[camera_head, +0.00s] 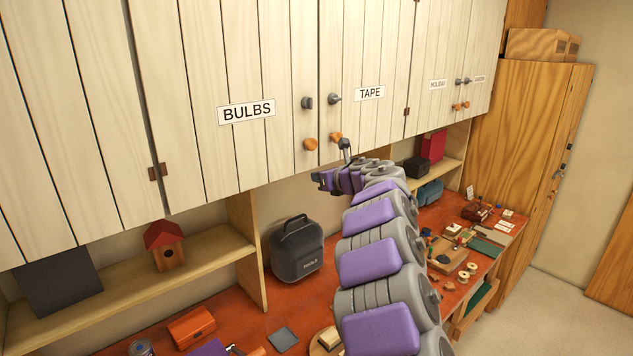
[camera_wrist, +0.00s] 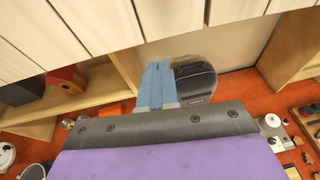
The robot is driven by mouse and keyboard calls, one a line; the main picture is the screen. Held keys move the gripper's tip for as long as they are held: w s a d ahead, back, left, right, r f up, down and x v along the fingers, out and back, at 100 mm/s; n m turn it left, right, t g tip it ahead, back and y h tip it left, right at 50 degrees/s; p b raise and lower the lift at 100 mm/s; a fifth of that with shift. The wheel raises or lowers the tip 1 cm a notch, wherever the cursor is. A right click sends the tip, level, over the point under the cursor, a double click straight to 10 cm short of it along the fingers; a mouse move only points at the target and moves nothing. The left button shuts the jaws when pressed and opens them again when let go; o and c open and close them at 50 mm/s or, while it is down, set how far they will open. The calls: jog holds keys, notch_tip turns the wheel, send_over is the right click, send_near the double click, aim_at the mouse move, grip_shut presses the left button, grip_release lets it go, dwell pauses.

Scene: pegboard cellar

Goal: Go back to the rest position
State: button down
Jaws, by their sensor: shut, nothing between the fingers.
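My gripper (camera_head: 323,180) is at the end of my raised purple and grey arm, below the lower edge of the wall cabinets. In the wrist view its blue fingers (camera_wrist: 158,75) are together, with nothing held between them. A dark tool case (camera_head: 297,250) stands on the red-brown workbench behind and below; in the wrist view the case (camera_wrist: 196,83) shows just right of the fingers. The BULBS door (camera_head: 235,60) and the TAPE door (camera_head: 365,60) are closed. An orange knob (camera_head: 336,138) on the TAPE door is close to my gripper in the picture; I cannot tell the gap.
A red-roofed birdhouse (camera_head: 166,250) and a dark panel (camera_head: 57,288) are on the left shelf. The workbench (camera_head: 250,322) holds an orange box (camera_head: 192,327) and several small items on the right. A tall wooden cabinet (camera_head: 520,150) stands at right, with open floor (camera_head: 545,315) before it.

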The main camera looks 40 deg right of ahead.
jog(key=shift+d+b+v, duration=0.4)
jog(key=shift+b+v, duration=0.15)
jog(key=shift+v, duration=2.85)
jog(key=a+r+m+t+h+b, duration=0.1)
jog(key=a+r+m+h+b, duration=0.4)
jog(key=m, duration=0.5)
jog(key=s+a+f+m+g+h+b, duration=0.25)
jog(key=s+m+h, duration=0.25)
jog(key=m, duration=0.5)
jog(key=s+a+f+m+g+y+b, duration=0.1)
jog(key=s+a+f+m+g+y, duration=0.2)
jog(key=a+f, duration=0.4)
jog(key=s+a+f+m+g+b, duration=0.2)
jog(key=s+a+f+m, duration=0.3)
jog(key=f, duration=0.4)
jog(key=s+a+f+m+g+y+b, duration=0.1)
jog(key=s+a+f+m+g+y, duration=0.15)
jog(key=s+a+f+m, duration=0.4)
jog(key=s+a+f+g+y+b, duration=0.3)
jog(key=s+a+f+g+y, duration=0.3)
jog(key=s+a+f, duration=1)
jog(key=s+a+g, duration=0.1)
jog(key=s+a, duration=0.2)
jog(key=a, duration=0.1)
jog(key=shift+a+f+b, duration=0.2)
jog(key=shift+a+b, duration=0.15)
jog(key=shift+b, duration=0.05)
